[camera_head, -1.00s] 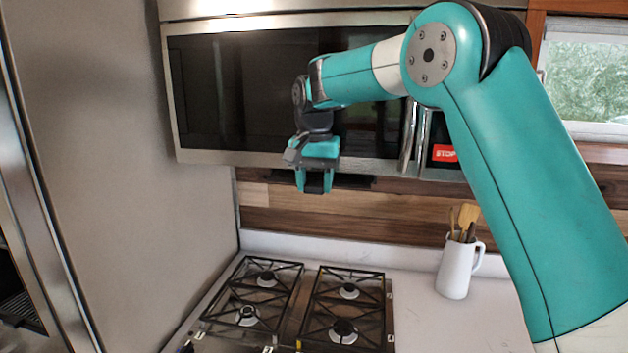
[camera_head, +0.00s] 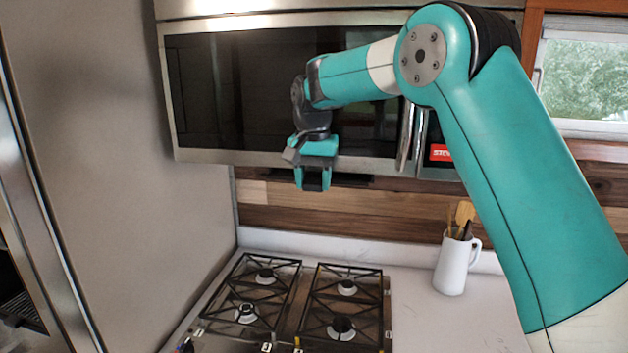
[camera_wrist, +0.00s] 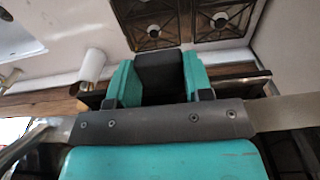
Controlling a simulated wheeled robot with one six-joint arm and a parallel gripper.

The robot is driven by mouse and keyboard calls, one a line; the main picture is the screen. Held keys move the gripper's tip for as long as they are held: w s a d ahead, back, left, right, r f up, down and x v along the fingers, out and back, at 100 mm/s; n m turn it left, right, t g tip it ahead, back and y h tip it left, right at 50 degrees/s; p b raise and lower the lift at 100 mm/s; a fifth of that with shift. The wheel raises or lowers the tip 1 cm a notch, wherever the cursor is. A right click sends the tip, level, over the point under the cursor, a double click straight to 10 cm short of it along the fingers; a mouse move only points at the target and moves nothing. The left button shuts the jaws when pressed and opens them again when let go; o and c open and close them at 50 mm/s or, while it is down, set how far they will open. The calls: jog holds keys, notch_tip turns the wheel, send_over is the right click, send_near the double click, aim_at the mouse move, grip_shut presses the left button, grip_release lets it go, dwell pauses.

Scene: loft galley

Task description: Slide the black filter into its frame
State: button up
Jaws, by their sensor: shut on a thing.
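My gripper (camera_head: 313,184) is just below the front underside of the microwave, with its teal fingers pointing down. In the wrist view my gripper (camera_wrist: 158,74) is shut on a black piece, the filter (camera_wrist: 158,68), which fills the space between the two fingers. Most of the filter is hidden in the head view. A dark strip (camera_head: 350,181) shows under the microwave to the right of the fingers. I cannot tell whether it is part of the filter or of the frame. The frame's opening is not clearly visible in either view.
The microwave (camera_head: 280,85) hangs over the gas stove (camera_head: 295,310). A tall grey panel (camera_head: 110,150) stands at left. A white jug (camera_head: 454,266) with wooden utensils stands on the counter at right. The space between gripper and stove is clear.

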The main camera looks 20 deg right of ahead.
jog(key=s+a+b, duration=0.6)
jog(key=s+a, duration=0.1)
jog(key=s, duration=0.3)
jog(key=shift+s+a, duration=0.4)
dwell(1.9)
jog(key=shift+w+d+p, duration=0.7)
jog(key=shift+w+p, duration=0.05)
jog(key=shift+w, duration=0.2)
jog(key=shift+w+d+p, duration=0.65)
jog(key=shift+w+p, duration=0.05)
jog(key=shift+w, duration=0.2)
jog(key=shift+w+d+p, duration=0.7)
jog(key=shift+w+p, duration=0.05)
jog(key=shift+w, duration=0.2)
dwell(2.0)
